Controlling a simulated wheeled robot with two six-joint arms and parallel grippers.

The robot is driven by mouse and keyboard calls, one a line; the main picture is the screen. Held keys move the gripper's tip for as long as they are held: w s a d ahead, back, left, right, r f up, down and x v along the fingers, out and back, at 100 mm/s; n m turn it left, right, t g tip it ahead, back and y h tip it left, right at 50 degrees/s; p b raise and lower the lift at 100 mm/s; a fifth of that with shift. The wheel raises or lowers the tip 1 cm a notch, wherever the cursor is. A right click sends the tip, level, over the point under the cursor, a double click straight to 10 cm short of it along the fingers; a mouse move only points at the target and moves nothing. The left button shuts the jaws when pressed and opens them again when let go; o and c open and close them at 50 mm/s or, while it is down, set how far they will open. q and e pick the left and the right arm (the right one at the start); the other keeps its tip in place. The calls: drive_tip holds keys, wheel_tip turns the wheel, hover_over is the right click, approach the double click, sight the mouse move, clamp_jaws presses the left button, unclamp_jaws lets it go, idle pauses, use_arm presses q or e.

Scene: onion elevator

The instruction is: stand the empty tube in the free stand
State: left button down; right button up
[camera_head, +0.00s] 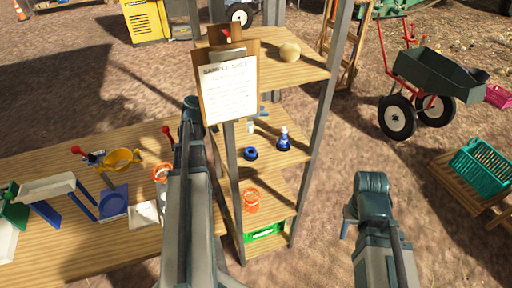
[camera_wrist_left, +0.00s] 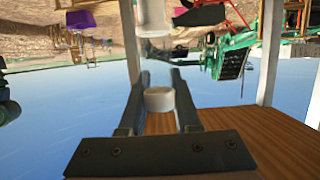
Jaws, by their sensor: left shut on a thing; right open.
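My left gripper (camera_head: 260,109) reaches in behind the clipboard, over the middle shelf. In the left wrist view its fingers (camera_wrist_left: 160,78) are shut on a pale tube, whose whitish end (camera_wrist_left: 160,99) shows between them. In the head view a small white part, probably the tube (camera_head: 250,127), shows below the gripper, above a dark blue ring-shaped stand (camera_head: 250,154). They look apart, but depth is hard to judge. A second blue stand (camera_head: 283,142) to the right holds something with a pale top. My right gripper (camera_head: 349,222) is open and empty, away from the shelves.
A clipboard with a sheet (camera_head: 230,90) hides part of my left wrist. An orange jar (camera_head: 251,200) stands on a lower shelf. A cluttered workbench (camera_head: 60,155) lies left.

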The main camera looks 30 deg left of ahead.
use_arm(q)
wheel_tip(320, 180, down, 10)
drive_tip(key=b, duration=0.9)
drive_tip(key=shift+r, duration=0.1)
drive_tip(key=shift+f+b, duration=0.5)
drive_tip(key=shift+b, duration=0.2)
drive_tip(key=shift+f, duration=0.15)
drive_tip(key=c, duration=0.6)
unclamp_jaws()
